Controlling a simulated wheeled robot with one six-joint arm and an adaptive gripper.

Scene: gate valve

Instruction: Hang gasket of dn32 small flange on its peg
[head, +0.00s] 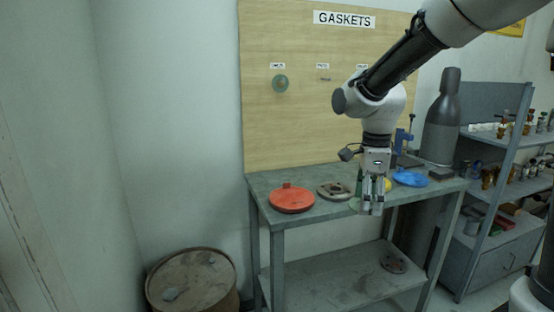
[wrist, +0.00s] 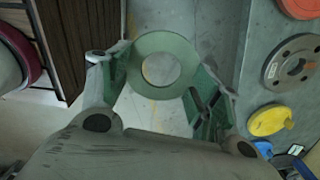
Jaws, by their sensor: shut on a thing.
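My gripper (head: 371,207) is shut on a flat green ring gasket (wrist: 139,63), with a finger at each side of its rim in the wrist view. In the head view a green edge of the gasket (head: 353,204) shows beside the fingers, at the table's front edge. The wooden board (head: 300,130) headed GASKETS stands behind the table. A greenish ring (head: 281,83) hangs under its left label. A small bare peg (head: 325,79) shows under the middle label. The spot under the right label is hidden by my arm. The label text is too small to read.
On the table (head: 262,182) are a red disc (head: 291,200), a grey flange (head: 334,190), a blue disc (head: 410,179) and a yellow disc (wrist: 269,120). A rusty drum (head: 193,282) stands at lower left. A gas cylinder (head: 441,120) and shelf (head: 487,215) stand right.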

